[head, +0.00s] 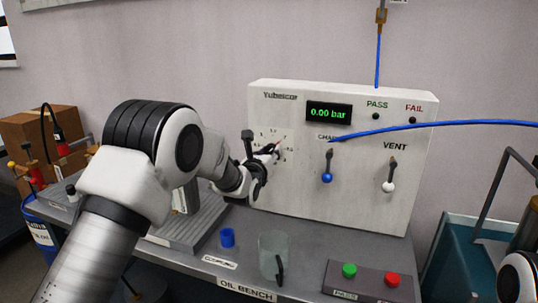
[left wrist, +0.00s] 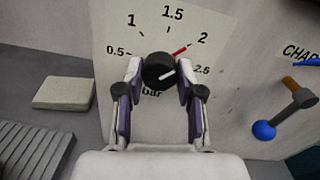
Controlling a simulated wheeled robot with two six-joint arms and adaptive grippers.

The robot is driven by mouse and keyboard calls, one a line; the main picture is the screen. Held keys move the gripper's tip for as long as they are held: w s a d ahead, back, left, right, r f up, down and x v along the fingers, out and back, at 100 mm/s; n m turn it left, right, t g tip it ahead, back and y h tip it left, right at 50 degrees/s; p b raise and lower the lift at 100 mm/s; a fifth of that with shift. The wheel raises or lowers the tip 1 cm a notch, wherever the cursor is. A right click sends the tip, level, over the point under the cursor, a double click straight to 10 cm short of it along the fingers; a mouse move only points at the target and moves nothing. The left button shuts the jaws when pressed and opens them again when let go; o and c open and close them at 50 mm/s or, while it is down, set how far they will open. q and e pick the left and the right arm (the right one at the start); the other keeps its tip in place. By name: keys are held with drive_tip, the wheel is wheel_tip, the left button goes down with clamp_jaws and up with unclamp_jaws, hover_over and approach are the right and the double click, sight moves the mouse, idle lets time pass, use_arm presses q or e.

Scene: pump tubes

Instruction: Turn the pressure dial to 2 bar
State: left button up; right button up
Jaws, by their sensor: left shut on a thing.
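The pressure dial is a black round knob (left wrist: 158,70) on a white scale plate marked 0.5 to 2.5. A red line lies beside the 2, and a short white line on the knob points up and right, roughly toward the red line or just below it. My left gripper (left wrist: 160,92) is shut on the knob, one finger on each side. In the head view my left gripper (head: 264,160) is at the scale (head: 272,138) on the panel's left and hides most of the knob. The display (head: 329,112) reads 0.00 bar. My right gripper is not in view.
Right of the dial on the panel (head: 330,215) are a blue-tipped lever (head: 327,168) and a white-tipped VENT lever (head: 389,175). A blue tube (head: 440,125) crosses the right side. A blue cap (head: 227,237), a clear beaker (head: 272,255) and a button box (head: 367,283) stand on the bench.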

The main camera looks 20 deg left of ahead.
use_arm(q)
drive_tip(key=shift+r, duration=0.35)
drive_tip(key=o, duration=1)
drive_tip(key=shift+o, duration=0.8)
drive_tip(key=shift+f, duration=0.25)
drive_tip(key=s, duration=1.2)
